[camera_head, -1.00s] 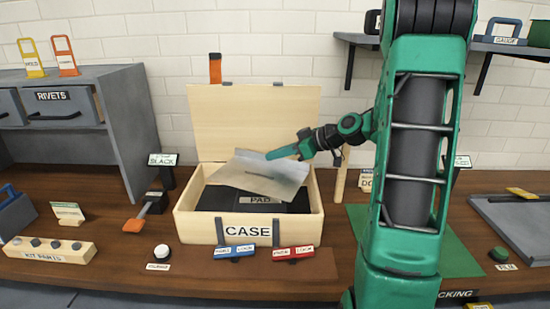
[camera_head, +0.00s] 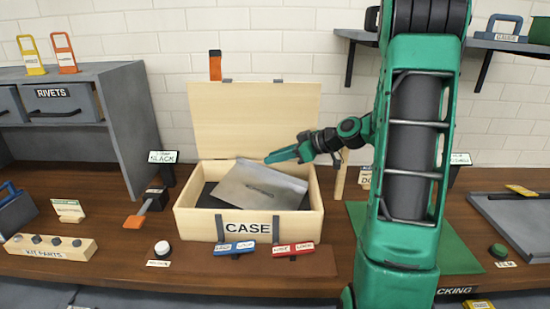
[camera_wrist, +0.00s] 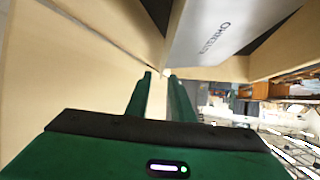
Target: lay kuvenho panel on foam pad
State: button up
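The kuvenho panel (camera_head: 240,187), a thin grey sheet with printed lettering, lies inside the open wooden case (camera_head: 190,222). It is turned askew and covers most of the dark foam pad (camera_head: 208,199), hiding its PAD label. I cannot tell whether it rests fully flat. My gripper (camera_head: 274,157) is above the panel's far edge, near the raised lid. In the wrist view, the panel (camera_wrist: 228,28) shows at the top right with its name upside down. There my gripper (camera_wrist: 160,78) has a gap between its fingers with nothing in it.
The case lid (camera_head: 255,115) stands open behind. A kit parts block (camera_head: 48,247) and an orange-ended tool (camera_head: 134,221) lie left. A green mat (camera_head: 460,250) lies right.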

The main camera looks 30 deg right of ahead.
jog(key=r+v, duration=0.1)
jog(key=v, duration=0.7)
jog(key=shift+w, duration=0.15)
jog(key=shift+a, duration=0.15)
dwell(0.5)
